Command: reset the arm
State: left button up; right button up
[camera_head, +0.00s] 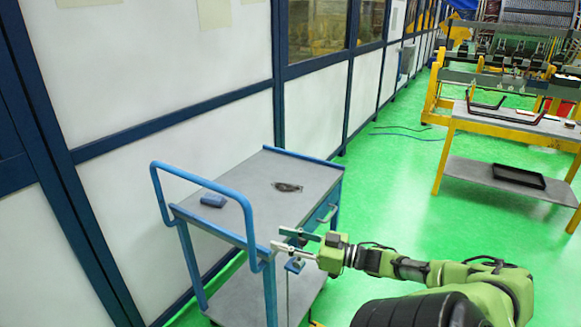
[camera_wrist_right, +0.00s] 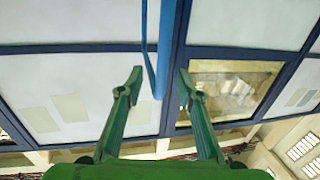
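My right arm comes in from the lower right in the head view, and its green gripper (camera_head: 290,242) is held out at the right edge of the blue-framed cart (camera_head: 240,207). In the right wrist view the gripper (camera_wrist_right: 158,82) has its two fingers spread apart. No object is held between them; a blue bar (camera_wrist_right: 165,40) shows behind the gap, and I cannot tell how far off it is. My left gripper does not show in either view.
The cart carries a small blue block (camera_head: 213,200) and a dark flat item (camera_head: 288,187). White wall panels with dark blue frames stand on the left. A yellow-framed workbench (camera_head: 480,125) with a black tray (camera_head: 518,176) stands at the back right. Green floor (camera_head: 390,200) between is clear.

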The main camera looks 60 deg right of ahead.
jog(key=shift+v, duration=0.85)
jog(key=s+d+f+m+g+h, duration=0.2)
jog(key=s+f+h, duration=0.15)
jog(key=f, duration=0.65)
jog(key=s+d+f+m+g+h, duration=0.1)
jog(key=s+f+g+h, duration=0.3)
jog(key=f, duration=0.7)
jog(key=s+a+f+g, duration=0.1)
jog(key=s+a+f, duration=0.25)
jog(key=f, duration=0.45)
jog(key=s+a+f+g, duration=0.1)
jog(key=s+a+f, duration=0.2)
jog(key=s+f, duration=0.35)
jog(key=s+a+f+n+g+y, duration=0.1)
jog(key=s+a+f+g, duration=0.2)
jog(key=a, duration=0.7)
jog(key=s+a+f+n+g+y, duration=0.1)
jog(key=s+a+f+g, duration=0.1)
jog(key=s+a+f, duration=0.5)
jog(key=s+a+f+n+g+y, duration=0.1)
jog(key=s+a+f+g, duration=0.2)
jog(key=a+f, duration=0.6)
jog(key=s+a, duration=0.2)
jog(key=a, duration=0.2)
jog(key=shift+g, duration=0.3)
